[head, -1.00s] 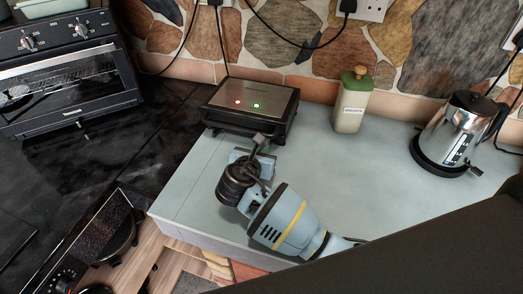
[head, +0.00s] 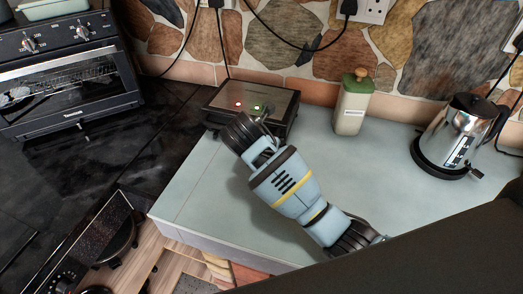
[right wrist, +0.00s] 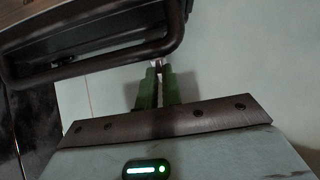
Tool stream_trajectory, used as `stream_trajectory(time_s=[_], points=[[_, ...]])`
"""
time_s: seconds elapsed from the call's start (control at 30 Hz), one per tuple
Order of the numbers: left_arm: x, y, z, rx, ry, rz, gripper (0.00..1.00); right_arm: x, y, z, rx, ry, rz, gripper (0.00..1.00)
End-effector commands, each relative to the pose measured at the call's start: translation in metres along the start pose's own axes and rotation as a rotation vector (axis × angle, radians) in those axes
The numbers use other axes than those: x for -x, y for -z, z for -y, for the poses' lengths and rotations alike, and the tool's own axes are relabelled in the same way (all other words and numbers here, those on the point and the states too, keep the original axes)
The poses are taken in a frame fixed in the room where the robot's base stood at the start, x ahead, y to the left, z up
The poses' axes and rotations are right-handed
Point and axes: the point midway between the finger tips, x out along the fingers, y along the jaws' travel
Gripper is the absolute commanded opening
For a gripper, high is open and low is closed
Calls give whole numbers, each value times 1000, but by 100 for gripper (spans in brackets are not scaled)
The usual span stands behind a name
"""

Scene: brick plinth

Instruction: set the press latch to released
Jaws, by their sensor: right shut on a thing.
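The press (head: 222,97), a dark sandwich press with a brown metal lid, stands closed at the back of the pale counter in the head view. A red and a green light show on its lid. In the right wrist view its dark looped handle (right wrist: 95,68) fills the upper left. My right gripper (right wrist: 158,68) has its green fingers together at the handle's front edge, shut on a small pale piece, apparently the press latch (right wrist: 157,63). The latch is mostly hidden by the fingertips, and its setting cannot be read. My left gripper is not in view.
A beige bottle (head: 352,105) with a green top stands right of the press. A steel kettle (head: 458,135) is farther right. A toaster oven (head: 65,75) stands at the left. The counter (head: 385,190) between the arm and kettle is clear.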

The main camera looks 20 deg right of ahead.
Motion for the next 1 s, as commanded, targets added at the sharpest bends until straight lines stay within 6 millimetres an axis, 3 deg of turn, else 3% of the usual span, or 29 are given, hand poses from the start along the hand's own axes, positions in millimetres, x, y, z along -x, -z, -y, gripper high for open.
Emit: stream_trajectory(time_s=[0.5,1.0], points=[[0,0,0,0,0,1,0,12,-17,1,-1,6,-419,0],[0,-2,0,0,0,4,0,16,-27,1,-2,4,-664,0]])
